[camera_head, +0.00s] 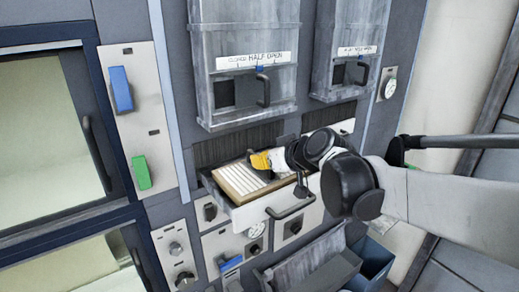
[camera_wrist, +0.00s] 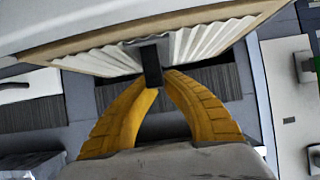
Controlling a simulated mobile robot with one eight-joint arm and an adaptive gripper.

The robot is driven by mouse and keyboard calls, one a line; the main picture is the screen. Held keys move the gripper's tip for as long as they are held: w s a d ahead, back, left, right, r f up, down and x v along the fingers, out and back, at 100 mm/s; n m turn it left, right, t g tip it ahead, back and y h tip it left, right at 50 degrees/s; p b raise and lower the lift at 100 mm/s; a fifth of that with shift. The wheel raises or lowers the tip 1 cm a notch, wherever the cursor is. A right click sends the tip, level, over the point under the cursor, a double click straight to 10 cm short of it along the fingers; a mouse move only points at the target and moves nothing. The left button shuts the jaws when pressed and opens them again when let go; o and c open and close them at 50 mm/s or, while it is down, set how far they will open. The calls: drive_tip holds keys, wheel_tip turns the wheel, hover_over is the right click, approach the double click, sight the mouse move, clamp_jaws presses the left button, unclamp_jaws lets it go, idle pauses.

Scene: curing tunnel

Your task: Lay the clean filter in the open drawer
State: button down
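The clean filter (camera_head: 248,180) has white pleats and a tan frame. It lies over or in the open drawer (camera_head: 268,211), which has a white front and a grey bar handle. I cannot tell whether the filter touches the drawer floor. My gripper (camera_head: 262,160) is at the filter's rear right side. In the wrist view, the yellow fingers of my gripper (camera_wrist: 160,78) close on a dark tab at the middle of the filter (camera_wrist: 205,40). My arm hides the drawer's right part.
Two grey sliding covers (camera_head: 243,95) (camera_head: 322,75) with handles hang above the drawer. A panel with a blue and a green switch (camera_head: 131,120) is at left. Knobs (camera_head: 256,230) sit below the drawer. A grey bin (camera_head: 312,266) and a blue bin (camera_head: 373,262) stand lower right.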

drive_tip(key=shift+f+b, duration=0.4)
drive_tip(key=shift+f, duration=0.15)
idle(0.4)
drive_tip(key=c, duration=1.5)
unclamp_jaws()
drive_tip(key=shift+c, duration=0.2)
